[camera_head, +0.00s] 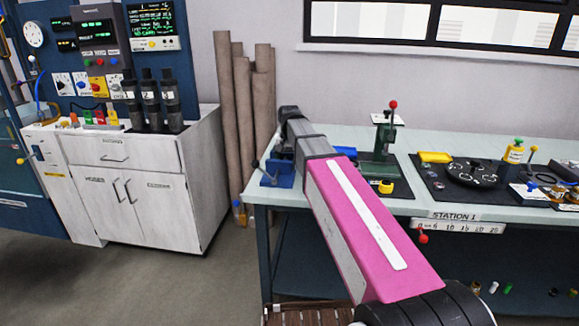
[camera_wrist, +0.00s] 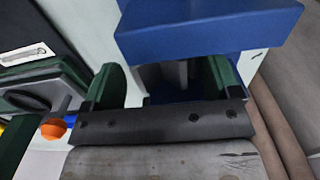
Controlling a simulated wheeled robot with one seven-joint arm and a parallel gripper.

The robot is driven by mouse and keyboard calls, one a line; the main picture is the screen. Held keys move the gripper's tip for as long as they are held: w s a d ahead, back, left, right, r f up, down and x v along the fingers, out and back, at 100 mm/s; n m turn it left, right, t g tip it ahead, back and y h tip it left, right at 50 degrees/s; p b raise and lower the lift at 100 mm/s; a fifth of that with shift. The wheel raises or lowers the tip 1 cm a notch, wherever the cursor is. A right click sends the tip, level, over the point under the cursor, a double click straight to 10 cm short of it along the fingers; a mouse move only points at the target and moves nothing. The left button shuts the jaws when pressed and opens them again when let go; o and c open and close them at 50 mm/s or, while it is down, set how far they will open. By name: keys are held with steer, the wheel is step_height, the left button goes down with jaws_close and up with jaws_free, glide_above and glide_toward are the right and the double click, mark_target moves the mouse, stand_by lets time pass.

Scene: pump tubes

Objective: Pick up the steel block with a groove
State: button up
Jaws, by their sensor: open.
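I cannot clearly make out a steel block with a groove in either view. In the wrist view my gripper (camera_wrist: 163,82) shows two dark green fingers set apart, with a dark gap between them. A narrow grey part (camera_wrist: 184,74) shows in that gap, close to the right finger; I cannot tell whether it is the steel block. A blue fixture (camera_wrist: 205,28) lies just beyond the fingers and covers part of the gap. In the head view the blue fixture (camera_head: 277,178) sits at the bench's left end under my arm, which hides the gripper.
A green press (camera_head: 384,140) with a red knob stands right of my arm; in the wrist view an orange knob (camera_wrist: 54,128) is left of the fingers. Brown pipes (camera_head: 245,110) stand at the bench's left end. Dark mats with parts (camera_head: 470,172) cover the bench's right side.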

steer(key=shift+f, duration=0.95)
steer(key=c, duration=1.3)
steer(key=shift+r, duration=0.1)
steer(key=shift+c, duration=0.2)
steer(key=shift+s, duration=0.1)
